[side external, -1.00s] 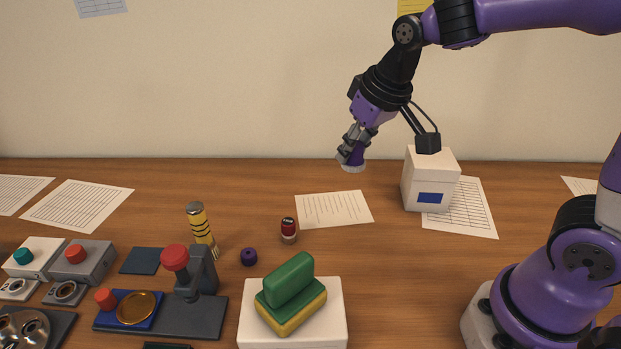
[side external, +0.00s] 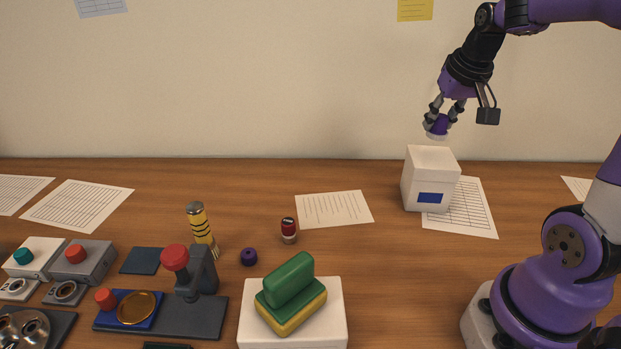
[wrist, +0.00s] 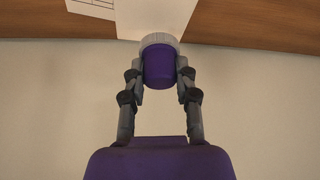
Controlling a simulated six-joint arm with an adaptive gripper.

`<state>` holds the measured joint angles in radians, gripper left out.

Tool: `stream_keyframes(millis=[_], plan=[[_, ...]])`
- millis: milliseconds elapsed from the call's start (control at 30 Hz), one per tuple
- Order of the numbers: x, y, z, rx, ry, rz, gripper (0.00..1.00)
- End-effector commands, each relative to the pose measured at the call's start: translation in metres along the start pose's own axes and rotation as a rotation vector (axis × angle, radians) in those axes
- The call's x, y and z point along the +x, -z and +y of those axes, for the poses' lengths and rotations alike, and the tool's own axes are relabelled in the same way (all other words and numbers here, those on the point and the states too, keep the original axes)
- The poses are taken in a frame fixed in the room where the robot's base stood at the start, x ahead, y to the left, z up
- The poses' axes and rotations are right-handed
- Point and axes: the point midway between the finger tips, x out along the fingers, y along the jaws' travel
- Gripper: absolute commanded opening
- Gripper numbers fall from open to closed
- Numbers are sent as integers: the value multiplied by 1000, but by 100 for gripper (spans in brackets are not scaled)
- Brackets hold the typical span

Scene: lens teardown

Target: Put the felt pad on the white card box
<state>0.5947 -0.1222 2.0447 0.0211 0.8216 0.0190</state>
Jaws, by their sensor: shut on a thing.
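The white card box (side external: 418,182) stands upright on the desk at the right, with a blue label on its front and a flat closed top. My gripper (side external: 440,120) is shut on the felt pad (side external: 435,135), a purple piece with a pale round ribbed end pointing down. The pad hangs just above the box top in the side view, with a small gap between them. In the wrist view both fingers grip the pad (wrist: 159,68) at its sides. The white box top (wrist: 150,18) shows behind the pad there, partly hidden by it.
A lined paper sheet (side external: 470,210) lies under and beside the box. Another sheet (side external: 335,209) lies to its left. A red-topped stamp (side external: 289,230), a purple ring (side external: 249,257) and a green-yellow sponge-like block (side external: 290,295) stand further left and nearer.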

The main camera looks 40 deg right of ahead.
Motion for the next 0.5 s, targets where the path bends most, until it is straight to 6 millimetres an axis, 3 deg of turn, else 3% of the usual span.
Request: stream_keyframes(millis=[333,500], plan=[[38,-12,7,0,1,-4,0],[43,-14,7,0,1,2,0]])
